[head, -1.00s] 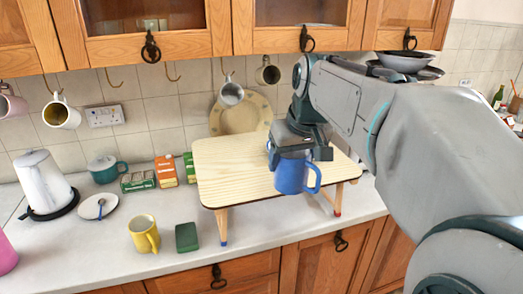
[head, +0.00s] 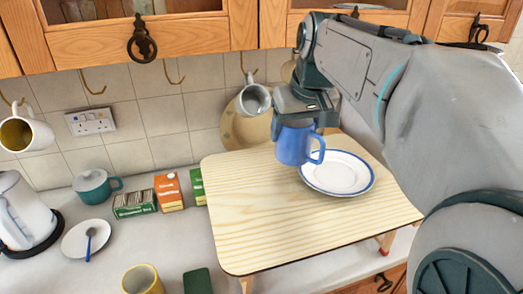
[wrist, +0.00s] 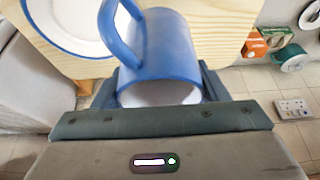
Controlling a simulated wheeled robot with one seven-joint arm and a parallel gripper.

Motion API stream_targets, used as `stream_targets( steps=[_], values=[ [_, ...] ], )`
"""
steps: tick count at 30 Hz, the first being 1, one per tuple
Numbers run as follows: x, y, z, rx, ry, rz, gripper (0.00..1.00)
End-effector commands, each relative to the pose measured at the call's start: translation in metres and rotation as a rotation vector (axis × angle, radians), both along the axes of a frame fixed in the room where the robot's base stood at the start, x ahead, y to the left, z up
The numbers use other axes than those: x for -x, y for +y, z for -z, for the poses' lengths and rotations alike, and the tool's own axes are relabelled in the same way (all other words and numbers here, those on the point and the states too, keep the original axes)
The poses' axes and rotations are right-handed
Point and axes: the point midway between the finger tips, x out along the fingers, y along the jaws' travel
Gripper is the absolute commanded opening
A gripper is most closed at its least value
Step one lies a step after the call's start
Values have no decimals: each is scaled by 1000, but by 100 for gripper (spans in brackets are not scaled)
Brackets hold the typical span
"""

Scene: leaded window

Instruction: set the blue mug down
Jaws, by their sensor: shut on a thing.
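The blue mug (head: 293,146) is upright in my gripper (head: 296,122), which is shut on it near its rim. Its handle points right in the head view. In the wrist view the mug (wrist: 165,55) fills the middle, between the fingers (wrist: 160,92). The mug appears in front of the left edge of a white plate with a blue rim (head: 338,175), on a small wooden table (head: 290,225). The head view does not clearly show whether the mug's base touches anything. The plate also shows in the wrist view (wrist: 75,22).
A grey mug (head: 254,97) hangs on a hook behind the small table. Cartons (head: 170,192), a teal pot (head: 95,187), a saucer with a spoon (head: 88,240), a kettle (head: 22,212) and a yellow mug (head: 143,279) stand left. The small table's front left is clear.

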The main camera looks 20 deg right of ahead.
Motion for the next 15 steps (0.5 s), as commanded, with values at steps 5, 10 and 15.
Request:
stream_targets(
  steps=[5, 10, 15],
  values=[
    [-23, 25, 19, 2, 5, -1, 36],
    [-50, 53, 42, 1, 4, 1, 36],
    [-69, 73, 60, 1, 3, 1, 36]
  ],
)
